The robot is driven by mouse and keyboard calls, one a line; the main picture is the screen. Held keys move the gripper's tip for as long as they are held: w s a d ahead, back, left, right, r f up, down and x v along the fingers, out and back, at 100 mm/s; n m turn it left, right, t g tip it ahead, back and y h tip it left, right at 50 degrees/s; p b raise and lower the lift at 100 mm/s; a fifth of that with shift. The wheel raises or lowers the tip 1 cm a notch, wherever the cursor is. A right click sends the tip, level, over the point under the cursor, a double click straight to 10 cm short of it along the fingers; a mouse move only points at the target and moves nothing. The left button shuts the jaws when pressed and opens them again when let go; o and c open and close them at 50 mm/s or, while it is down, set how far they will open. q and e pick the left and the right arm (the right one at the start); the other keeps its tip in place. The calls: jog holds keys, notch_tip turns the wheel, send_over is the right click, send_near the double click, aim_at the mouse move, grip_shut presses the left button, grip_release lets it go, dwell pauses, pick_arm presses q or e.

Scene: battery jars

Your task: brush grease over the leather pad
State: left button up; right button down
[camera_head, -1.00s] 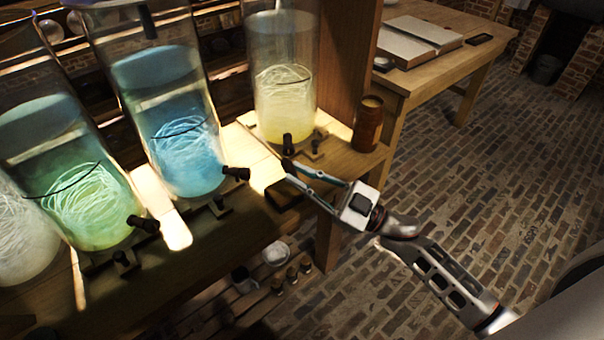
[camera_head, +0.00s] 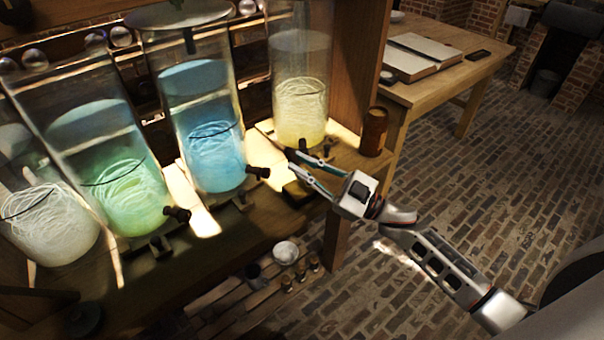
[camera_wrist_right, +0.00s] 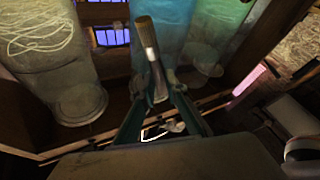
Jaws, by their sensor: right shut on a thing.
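My right gripper (camera_head: 290,160) reaches in from the right to the front of the bench, just below the tap of the yellow jar. In the right wrist view it (camera_wrist_right: 160,98) is shut on a brush (camera_wrist_right: 149,52), with pale bristles pointing up and away and a metal band below them. In the head view the brush is too small and dark to make out clearly. A dark flat piece (camera_head: 298,190), possibly the leather pad, lies on the bench edge just below the fingers. I cannot tell whether the brush touches it. My left gripper is out of view.
Tall glass jars stand along the bench: white (camera_head: 50,225), green (camera_head: 125,195), blue (camera_head: 214,155) and yellow (camera_head: 300,108). Their taps stick out in front. A brown pot (camera_head: 373,132) stands at the bench's right end. A table (camera_head: 440,75) with an open book is behind.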

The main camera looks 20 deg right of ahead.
notch_tip(320, 180, up, 2)
jog(key=shift+r+p, duration=0.15)
jog(key=shift+p, duration=0.5)
